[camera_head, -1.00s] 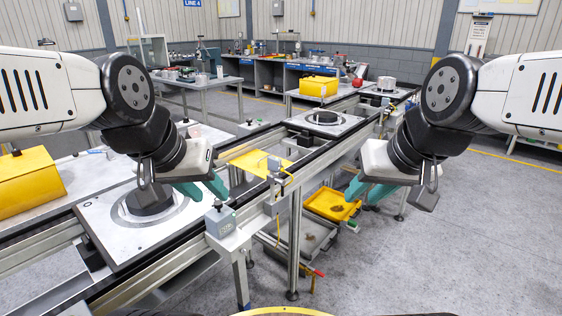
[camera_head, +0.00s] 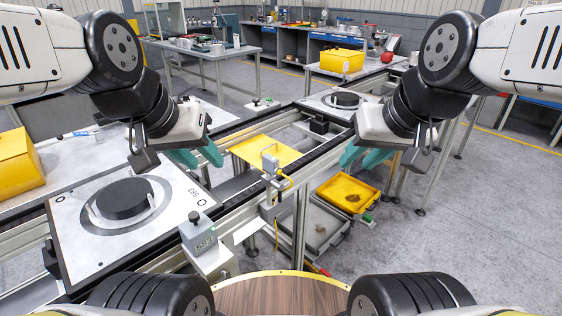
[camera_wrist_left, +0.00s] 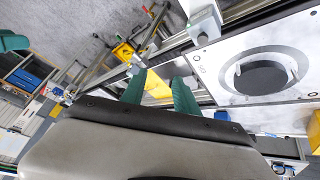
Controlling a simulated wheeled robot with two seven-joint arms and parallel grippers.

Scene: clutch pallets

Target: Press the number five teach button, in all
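A grey box with a small knob on top (camera_head: 198,232) stands on a bracket at the near side of the conveyor rail. A similar grey box shows at the top of the left wrist view (camera_wrist_left: 203,24). I cannot read a number on either. A smaller grey device with a yellow cable (camera_head: 270,166) stands further along the rail. My left gripper (camera_head: 197,156) is open and empty, above the conveyor and beyond the near box; its two teal fingers stand apart in the left wrist view (camera_wrist_left: 158,90). My right gripper (camera_head: 363,157) is open and empty, right of the rail.
A white pallet (camera_head: 75,245) with a black disc (camera_head: 122,198) sits on the near conveyor. A second pallet with a disc (camera_head: 345,100) is further back. A yellow plate (camera_head: 265,153) lies between. A yellow tray (camera_head: 347,194) sits low beneath the rail. The floor at right is clear.

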